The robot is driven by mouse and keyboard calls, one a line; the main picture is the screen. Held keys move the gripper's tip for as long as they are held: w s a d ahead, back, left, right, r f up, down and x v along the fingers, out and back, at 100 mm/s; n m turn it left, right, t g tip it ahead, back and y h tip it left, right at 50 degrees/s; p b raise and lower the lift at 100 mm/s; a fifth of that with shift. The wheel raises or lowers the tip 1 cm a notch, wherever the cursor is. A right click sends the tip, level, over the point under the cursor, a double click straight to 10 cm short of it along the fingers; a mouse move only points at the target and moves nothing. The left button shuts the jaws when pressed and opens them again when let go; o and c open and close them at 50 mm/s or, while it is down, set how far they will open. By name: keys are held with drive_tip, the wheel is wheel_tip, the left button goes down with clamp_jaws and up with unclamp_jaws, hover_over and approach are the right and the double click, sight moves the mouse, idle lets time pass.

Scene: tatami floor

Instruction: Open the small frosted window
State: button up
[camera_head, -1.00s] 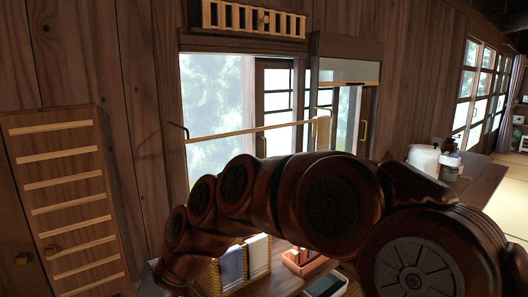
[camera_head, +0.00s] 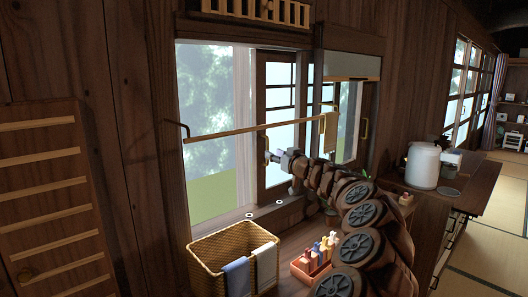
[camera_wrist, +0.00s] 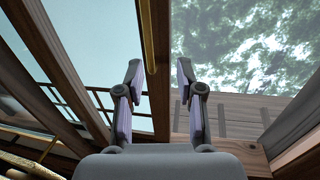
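The frosted window (camera_head: 279,155) is a dark-framed sliding panel with pale panes. It stands right of a gap (camera_head: 208,110) through which trees and green ground show. My gripper (camera_head: 270,157) is at the left edge of its frame, below the towel rail. In the wrist view my gripper (camera_wrist: 159,72) is open and empty, its two fingers apart. A thin brass handle (camera_wrist: 148,45) on the frame's edge lies between the fingers in the picture; contact cannot be told. The frosted pane (camera_wrist: 85,45) is left of it, and trees show to the right.
A wooden towel rail (camera_head: 235,133) with a yellow cloth (camera_head: 331,132) crosses in front of the window. Below are a wicker basket (camera_head: 210,262) with towels and an orange tray (camera_head: 308,268) of bottles. A white canister (camera_head: 422,165) stands at right.

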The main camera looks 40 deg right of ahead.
drive_tip(key=d, duration=0.2)
drive_tip(key=p, duration=0.3)
hover_over(267, 164)
drive_tip(key=shift+w+d+f+h, duration=0.1)
drive_tip(key=shift+d+f+h, duration=0.05)
drive_tip(key=shift+d+h, duration=0.15)
idle(0.5)
clamp_jaws()
idle(0.5)
